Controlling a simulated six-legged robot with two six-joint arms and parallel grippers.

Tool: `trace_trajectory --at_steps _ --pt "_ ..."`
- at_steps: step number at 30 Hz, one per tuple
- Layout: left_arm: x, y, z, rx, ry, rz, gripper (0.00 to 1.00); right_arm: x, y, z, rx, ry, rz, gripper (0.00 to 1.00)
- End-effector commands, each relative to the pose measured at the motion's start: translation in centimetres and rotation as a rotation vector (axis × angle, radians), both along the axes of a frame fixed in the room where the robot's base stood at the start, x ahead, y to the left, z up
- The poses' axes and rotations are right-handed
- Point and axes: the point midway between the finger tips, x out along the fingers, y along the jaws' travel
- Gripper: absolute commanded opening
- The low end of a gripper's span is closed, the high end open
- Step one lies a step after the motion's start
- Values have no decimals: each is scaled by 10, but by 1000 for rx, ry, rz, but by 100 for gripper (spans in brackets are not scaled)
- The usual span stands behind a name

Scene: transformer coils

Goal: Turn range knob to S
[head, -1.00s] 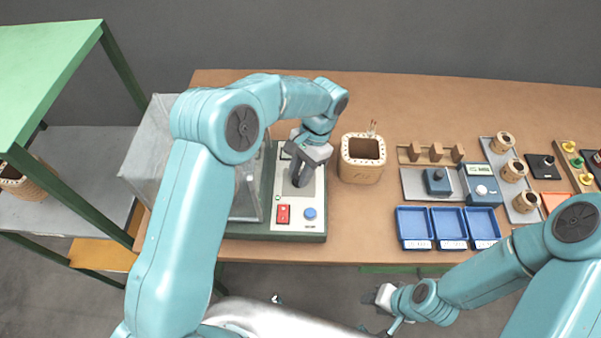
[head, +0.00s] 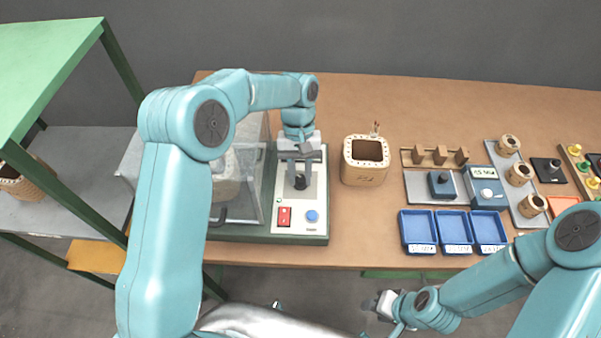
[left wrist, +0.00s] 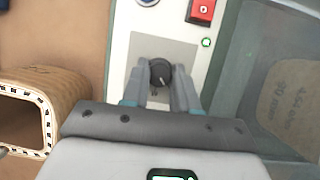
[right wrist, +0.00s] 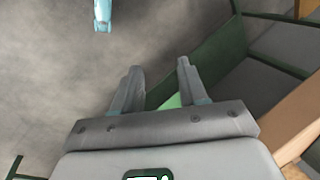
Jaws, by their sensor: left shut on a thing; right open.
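The range knob (left wrist: 160,72) is a dark round knob on a grey plate of the tester's light panel. In the head view the knob (head: 299,182) shows just below my left gripper (head: 297,172). In the left wrist view my left gripper (left wrist: 160,82) has its two fingers on either side of the knob, shut on it. The marks around the knob are too small to read. My right gripper (right wrist: 158,80) is open and empty; in the head view it (head: 380,305) hangs in front of the table.
The tester panel also has a red switch (head: 284,216) and a blue button (head: 312,216). A clear enclosure (head: 250,185) stands left of the panel. A wooden coil box (head: 366,160) stands close on its right. Blue trays (head: 418,232) lie further right.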

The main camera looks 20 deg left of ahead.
Motion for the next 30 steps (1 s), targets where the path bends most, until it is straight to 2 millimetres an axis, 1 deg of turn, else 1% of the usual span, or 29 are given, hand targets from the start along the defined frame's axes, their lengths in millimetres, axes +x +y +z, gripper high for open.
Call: trace_trajectory --at_steps 1,9,23,24,26,27,30 --pt "2 0 3 -2 -9 23 0 0 0 -1 0 0 0 43" --pt "2 0 3 -3 -11 94 0 0 0 -2 0 0 0 43" --pt "3 0 3 -3 -13 107 0 0 0 -2 0 0 0 43" --pt "3 0 3 -3 -13 107 32 0 0 -2 0 0 0 43" --pt "3 0 3 -2 -11 107 51 0 0 -2 0 0 0 43" --pt "2 0 3 -2 -10 106 53 0 0 -2 0 0 0 43" --pt "2 0 2 -2 -8 105 53 0 0 -2 0 0 0 43"
